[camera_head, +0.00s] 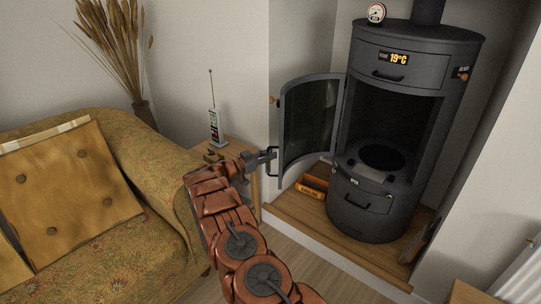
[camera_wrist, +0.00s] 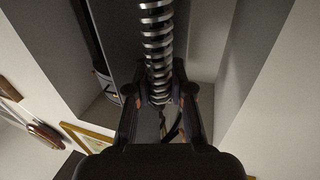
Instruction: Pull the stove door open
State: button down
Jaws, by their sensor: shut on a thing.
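The stove (camera_head: 385,190) is a dark grey cylinder. Its glass-paned door (camera_head: 312,118) stands swung wide to the left, and the dark firebox (camera_head: 392,125) is exposed. My gripper (camera_head: 268,155) is at the free left edge of the door, shut on the door handle (camera_head: 275,165). In the wrist view, the coiled metal handle (camera_wrist: 158,45) runs down between the two fingers of my gripper (camera_wrist: 160,97), and the dark door panel (camera_wrist: 125,35) is behind it. The exact contact is partly hidden by the fingers.
The stove stands on a wooden hearth (camera_head: 290,212) with an orange box (camera_head: 310,190) on it. A small side table (camera_head: 238,147) with a radio-like device (camera_head: 214,125) is right behind my gripper. A patterned sofa (camera_head: 130,200) is at left. Walls flank the stove.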

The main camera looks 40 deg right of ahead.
jog(key=shift+d+r, duration=0.1)
jog(key=shift+d, duration=0.05)
jog(key=c, duration=1.4)
grip_release()
jog(key=o, duration=0.4)
jog(key=shift+w+a, duration=0.1)
jog(key=shift+a, duration=0.15)
jog(key=a, duration=1.2)
jog(key=shift+w, duration=0.25)
